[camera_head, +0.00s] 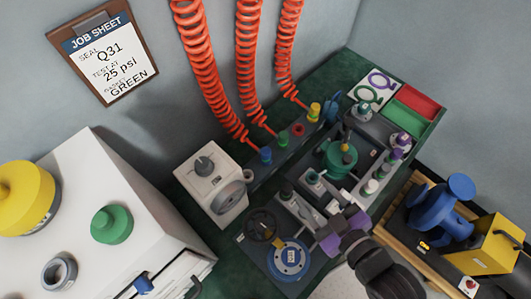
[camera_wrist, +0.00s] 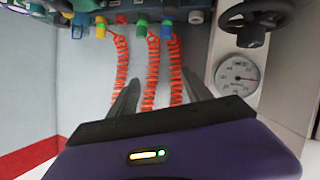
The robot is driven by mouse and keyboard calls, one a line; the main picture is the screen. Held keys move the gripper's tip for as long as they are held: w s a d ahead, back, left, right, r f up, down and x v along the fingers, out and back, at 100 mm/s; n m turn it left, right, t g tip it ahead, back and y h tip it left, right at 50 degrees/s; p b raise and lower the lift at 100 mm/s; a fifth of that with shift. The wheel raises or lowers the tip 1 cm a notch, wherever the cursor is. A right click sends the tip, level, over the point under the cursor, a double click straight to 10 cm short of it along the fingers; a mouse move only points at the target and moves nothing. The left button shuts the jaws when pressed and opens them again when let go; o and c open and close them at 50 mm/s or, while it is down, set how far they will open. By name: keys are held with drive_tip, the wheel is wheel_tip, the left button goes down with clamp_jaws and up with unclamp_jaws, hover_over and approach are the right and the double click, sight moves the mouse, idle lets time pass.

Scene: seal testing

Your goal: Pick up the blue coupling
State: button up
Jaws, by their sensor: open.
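The blue coupling (camera_head: 265,155) sits upright at the left end of the dark rail in the head view, by the end of the leftmost red coiled hose. In the wrist view the blue coupling (camera_wrist: 168,28) is near the top edge, beyond my fingers. My gripper (camera_wrist: 160,88) is open, with nothing between its two dark fingers; hoses show behind the gap. In the head view my purple gripper body (camera_head: 342,230) is over the near part of the bench, right of and apart from the coupling. Its fingertips are hard to make out there.
A green coupling (camera_wrist: 141,27) and a yellow coupling (camera_head: 314,110) share the rail with the blue one. Red coiled hoses (camera_head: 248,70) hang behind. A white gauge box (camera_head: 213,183) stands close left of the blue coupling. A black handwheel (camera_head: 263,226) and a flanged blue part (camera_head: 290,258) are nearer.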

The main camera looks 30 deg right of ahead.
drive_tip(key=w+d+f+n, duration=0.1)
drive_tip(key=w+f+n, duration=0.15)
drive_tip(key=w, duration=0.95)
drive_tip(key=n+g, duration=1.2)
hover_over(266, 151)
drive_tip(key=w, duration=0.1)
drive_tip(key=f, duration=0.4)
drive_tip(key=shift+w+f, duration=0.15)
drive_tip(key=shift+w, duration=0.05)
drive_tip(key=shift+s+a+r+n+g, duration=0.25)
drive_tip(key=shift+s+r+n+g, duration=0.05)
drive_tip(key=shift+s+n+g, duration=0.3)
drive_tip(key=shift+s+f, duration=0.1)
drive_tip(key=shift+f, duration=0.35)
drive_tip(key=f, duration=0.6)
drive_tip(key=shift+d+f, duration=0.2)
drive_tip(key=shift+f, duration=0.2)
